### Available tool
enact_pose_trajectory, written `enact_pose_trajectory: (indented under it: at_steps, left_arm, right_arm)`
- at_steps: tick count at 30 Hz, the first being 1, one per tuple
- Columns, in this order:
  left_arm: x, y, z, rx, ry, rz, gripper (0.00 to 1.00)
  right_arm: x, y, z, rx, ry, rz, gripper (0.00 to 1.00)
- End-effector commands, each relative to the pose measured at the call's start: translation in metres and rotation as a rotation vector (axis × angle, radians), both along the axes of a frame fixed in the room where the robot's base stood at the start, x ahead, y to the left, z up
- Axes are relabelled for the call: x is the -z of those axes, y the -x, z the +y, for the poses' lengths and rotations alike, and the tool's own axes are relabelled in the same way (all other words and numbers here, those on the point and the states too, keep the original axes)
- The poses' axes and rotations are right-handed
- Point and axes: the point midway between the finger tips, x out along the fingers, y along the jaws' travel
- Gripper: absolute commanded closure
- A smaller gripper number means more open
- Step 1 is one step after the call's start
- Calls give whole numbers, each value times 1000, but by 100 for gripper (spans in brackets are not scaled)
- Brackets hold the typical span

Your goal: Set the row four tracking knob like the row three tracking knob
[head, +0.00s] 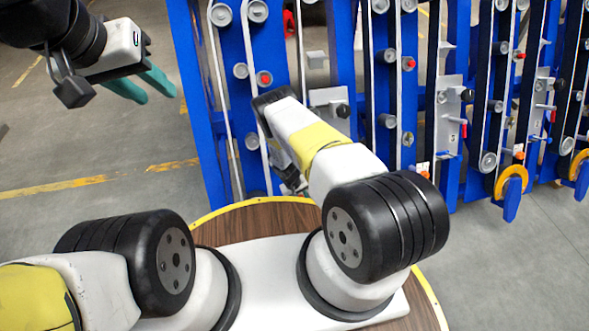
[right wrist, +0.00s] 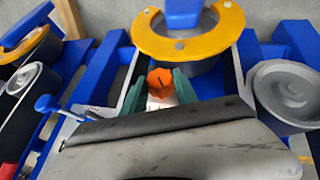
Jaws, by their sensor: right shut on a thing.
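An orange knob (right wrist: 160,80) on a white base shows in the right wrist view. The two green fingers of my right gripper (right wrist: 159,88) are shut on it, one on each side. In the head view my right arm hides the right fingers and this knob. Other small orange knobs, one on a middle row (head: 425,173) and one farther right (head: 519,154), sit low on the blue rows in the head view. I cannot tell their row numbers or settings. My left gripper (head: 156,97) is open and empty at the upper left, over bare floor.
Blue row frames (head: 201,120) with belts, rollers and small levers stand across the back. A yellow ring (right wrist: 185,42) lies just beyond the held knob, a grey roller (right wrist: 293,90) to its right and a blue-balled lever (right wrist: 47,104) to its left. Floor at the left is clear.

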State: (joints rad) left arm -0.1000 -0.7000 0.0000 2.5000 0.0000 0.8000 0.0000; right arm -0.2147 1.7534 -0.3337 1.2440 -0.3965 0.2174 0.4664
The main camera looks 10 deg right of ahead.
Motion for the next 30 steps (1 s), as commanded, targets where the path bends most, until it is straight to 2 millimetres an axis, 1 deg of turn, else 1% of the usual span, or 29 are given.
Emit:
enact_pose_trajectory:
  at_steps: [6, 12, 29, 30]
  left_arm:
    - [0, 0, 0, 0, 0, 0, 64]
    - [0, 0, 0, 0, 0, 0, 64]
    - [0, 0, 0, 0, 0, 0, 64]
    - [0, 0, 0, 0, 0, 0, 64]
  right_arm:
    - [0, 0, 2, -71, 117, -3, 100]
    - [1, 1, 2, -103, 179, -4, 100]
    - [1, 2, 1, -115, 205, -3, 100]
    - [1, 2, 1, -115, 205, -3, 61]
